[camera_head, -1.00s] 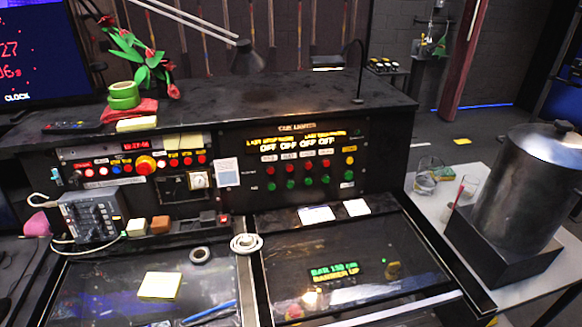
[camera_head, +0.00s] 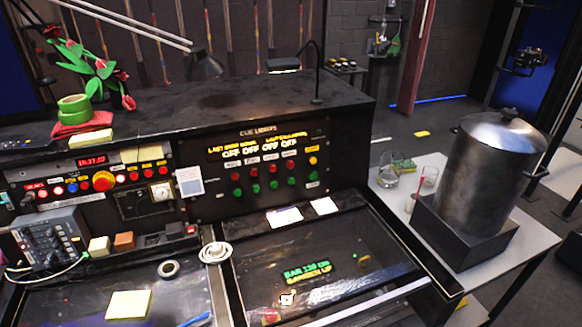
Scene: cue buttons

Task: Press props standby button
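The black cue lights panel (camera_head: 216,207) stands upright at the back of the desk, in the middle of the head view. Its amber display (camera_head: 262,149) shows several "OFF" readings. Below small labels are a row of red buttons (camera_head: 255,172) and a row of green buttons (camera_head: 255,188). An amber button (camera_head: 313,160) is at the right end. The labels are too small to read, so I cannot tell which column is props. Neither of my grippers is in view, and nothing covers the buttons.
A left panel (camera_head: 45,195) has a red clock and a big red button (camera_head: 104,181). A metal urn (camera_head: 487,185) stands on a side table at right. The lower right desk top is mostly clear.

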